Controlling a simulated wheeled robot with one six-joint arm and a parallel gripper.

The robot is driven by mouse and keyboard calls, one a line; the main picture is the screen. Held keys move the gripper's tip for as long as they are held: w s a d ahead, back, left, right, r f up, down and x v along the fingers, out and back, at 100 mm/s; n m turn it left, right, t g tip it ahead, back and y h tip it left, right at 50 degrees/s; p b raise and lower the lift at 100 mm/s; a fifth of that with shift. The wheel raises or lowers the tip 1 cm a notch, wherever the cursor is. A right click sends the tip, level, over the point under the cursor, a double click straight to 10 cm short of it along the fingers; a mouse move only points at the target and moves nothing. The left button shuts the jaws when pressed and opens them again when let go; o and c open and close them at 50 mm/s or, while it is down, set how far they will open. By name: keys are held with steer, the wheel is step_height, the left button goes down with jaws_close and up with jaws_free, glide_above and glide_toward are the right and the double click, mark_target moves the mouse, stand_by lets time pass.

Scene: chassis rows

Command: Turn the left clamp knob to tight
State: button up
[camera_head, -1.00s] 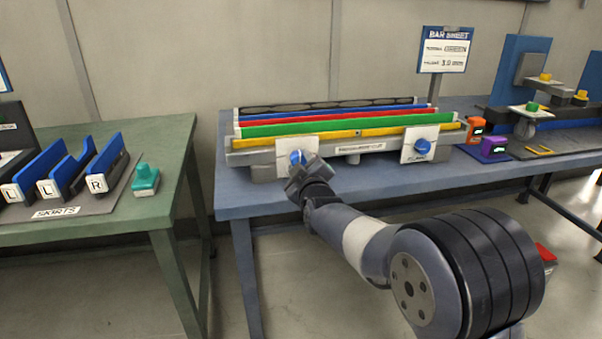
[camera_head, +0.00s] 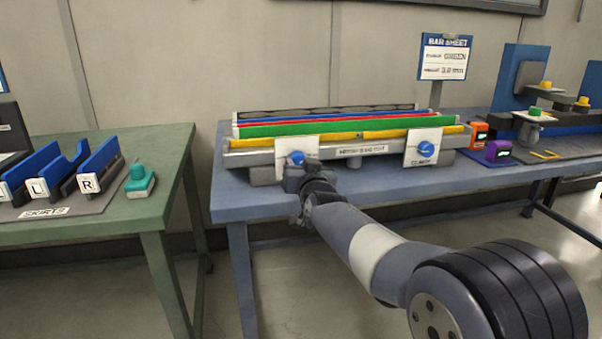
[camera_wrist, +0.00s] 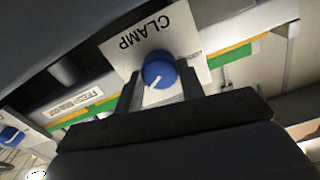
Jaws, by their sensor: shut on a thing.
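The left clamp knob (camera_head: 296,157) is a round blue knob on a white plate (camera_head: 283,147) at the left front of the bar fixture (camera_head: 350,140).
Coloured bars (camera_head: 330,128) lie along the fixture. An orange block (camera_head: 478,133) and a purple block (camera_head: 498,151) stand to its right. A sign (camera_head: 445,57) stands behind. A green table (camera_head: 165,160) with skirts is at the left, with a gap between tables.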

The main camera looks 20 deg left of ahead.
steer(key=m+b, duration=0.2)
steer(key=m, duration=0.3)
steer(key=shift+f+b, duration=0.1)
steer(key=shift+b, duration=0.2)
steer(key=shift+m, duration=0.3)
steer(key=o, duration=1)
steer(key=v, duration=1)
steer(key=shift+s, duration=0.35)
steer(key=shift+d, duration=0.15)
